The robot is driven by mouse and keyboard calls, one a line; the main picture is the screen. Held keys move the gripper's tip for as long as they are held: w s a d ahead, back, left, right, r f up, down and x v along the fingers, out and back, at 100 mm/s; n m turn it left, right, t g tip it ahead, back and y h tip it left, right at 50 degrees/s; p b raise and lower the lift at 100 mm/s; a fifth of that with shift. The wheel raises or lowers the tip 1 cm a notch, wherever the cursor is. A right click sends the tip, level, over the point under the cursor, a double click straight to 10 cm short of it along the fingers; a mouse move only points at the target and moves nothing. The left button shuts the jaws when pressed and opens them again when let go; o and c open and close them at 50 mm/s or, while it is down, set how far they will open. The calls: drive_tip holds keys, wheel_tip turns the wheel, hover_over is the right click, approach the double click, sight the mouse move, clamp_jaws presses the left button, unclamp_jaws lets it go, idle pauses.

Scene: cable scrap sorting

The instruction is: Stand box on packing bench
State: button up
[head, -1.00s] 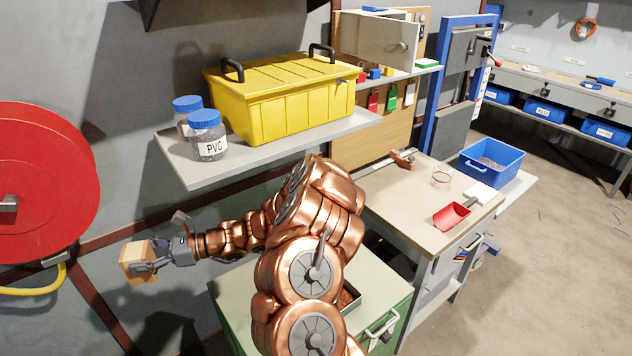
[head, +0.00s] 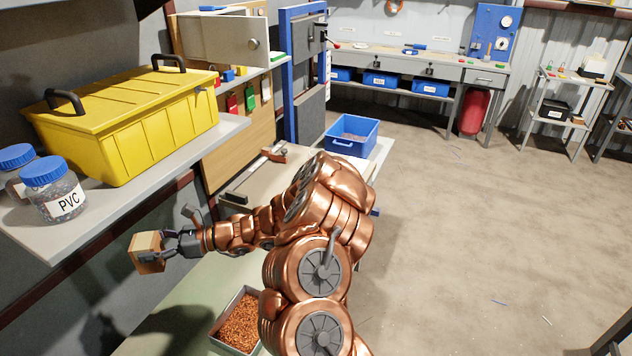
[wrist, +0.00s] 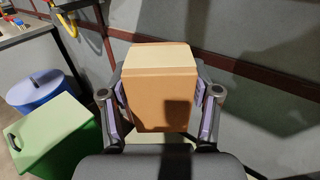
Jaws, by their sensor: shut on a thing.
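A small tan cardboard box (head: 147,243) is held at the left of the head view, in front of the wall and below the shelf. My gripper (head: 152,257) is shut on it. In the wrist view, the box (wrist: 158,100) sits between the two fingers of my gripper (wrist: 160,97), with a paler strip on its top. Its underside is hidden. A long grey bench (head: 390,62) stands along the far wall; I cannot tell whether it is the packing bench.
A shelf (head: 190,153) holds a yellow lidded crate (head: 165,140) and a jar labelled PVC (head: 62,200). A tray of copper bits (head: 238,322) is below my arm. A blue bin (head: 352,134) sits beyond it. A small shelf rack (head: 572,85) is far right.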

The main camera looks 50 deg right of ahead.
drive_tip(key=w+d+f+m+t+h+b, duration=0.3)
drive_tip(key=d+h+b, duration=0.45)
drive_tip(key=d, duration=0.65)
drive_tip(key=w+d+f+m+t+h+b, duration=0.2)
drive_tip(key=d+m+t+h+b, duration=0.25)
drive_tip(key=d+b, duration=0.75)
drive_tip(key=s+d+f+m+g+h+b, duration=0.1)
drive_tip(key=s+d+f+m+h+b, duration=0.45)
drive_tip(key=d, duration=0.85)
drive_tip(key=s+d+m+g+h+b, duration=0.25)
drive_tip(key=s+d+h+b, duration=0.35)
drive_tip(key=s+d+b, duration=0.65)
drive_tip(key=shift+m+t, duration=0.45)
drive_tip(key=shift+t, duration=0.05)
drive_tip(key=shift+w+d+f+p, duration=0.55)
drive_tip(key=shift+w+f, duration=0.25)
drive_tip(key=shift+w, duration=2.05)
drive_tip(key=shift+w+d+f+p, duration=0.35)
drive_tip(key=shift+w+d+f, duration=0.4)
drive_tip(key=shift+w, duration=2.05)
drive_tip(key=shift+w+d+f+p, duration=0.5)
drive_tip(key=shift+w+f, duration=0.3)
drive_tip(key=shift+w, duration=2.05)
drive_tip(key=shift+d+f, duration=0.1)
drive_tip(key=shift+f, duration=0.1)
drive_tip(key=o, duration=1.4)
drive_tip(key=shift+r, duration=0.2)
